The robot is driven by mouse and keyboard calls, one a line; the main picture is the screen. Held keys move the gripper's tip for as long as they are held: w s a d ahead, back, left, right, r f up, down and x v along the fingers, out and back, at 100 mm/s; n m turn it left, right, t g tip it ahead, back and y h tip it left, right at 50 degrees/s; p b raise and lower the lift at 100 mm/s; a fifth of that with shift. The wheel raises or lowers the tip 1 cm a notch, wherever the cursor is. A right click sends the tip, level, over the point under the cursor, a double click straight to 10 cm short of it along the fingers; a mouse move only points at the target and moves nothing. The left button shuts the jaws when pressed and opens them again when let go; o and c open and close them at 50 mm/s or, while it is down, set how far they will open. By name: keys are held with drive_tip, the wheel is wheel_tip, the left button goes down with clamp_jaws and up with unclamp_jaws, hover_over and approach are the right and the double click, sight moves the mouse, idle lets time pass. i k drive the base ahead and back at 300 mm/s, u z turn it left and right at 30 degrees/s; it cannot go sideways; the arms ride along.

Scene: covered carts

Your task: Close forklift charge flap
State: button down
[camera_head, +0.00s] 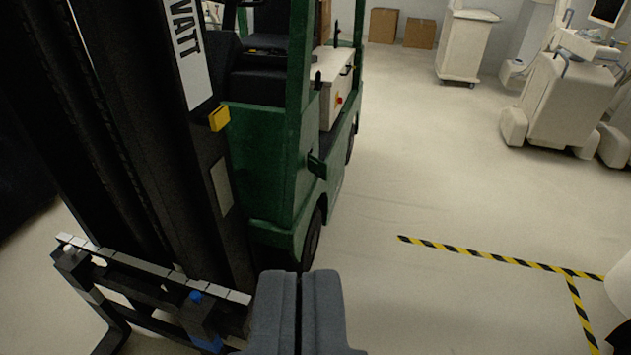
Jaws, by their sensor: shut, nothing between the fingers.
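A green forklift (262,165) stands in the left and upper middle of the view, with its black mast (130,140) nearest to me. A pale box-like panel (333,88) with a red-orange knob sits on the forklift's right side, behind the front post. I cannot tell whether this panel is the charge flap, or whether a flap stands open. My gripper (299,275) is at the bottom middle, its two grey fingers shut together and empty. It is in front of the forklift's front wheel in the picture and appears apart from the truck.
The fork carriage (150,278) is at the lower left, close to my gripper. Pale floor lies open right of the forklift, with yellow-black tape (480,251). White medical carts (560,105) stand at upper right. Cardboard boxes (383,25) stand by the back wall.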

sight(317, 167)
drive_tip(key=z, duration=0.1)
drive_tip(key=i, duration=1)
drive_tip(key=u, duration=0.1)
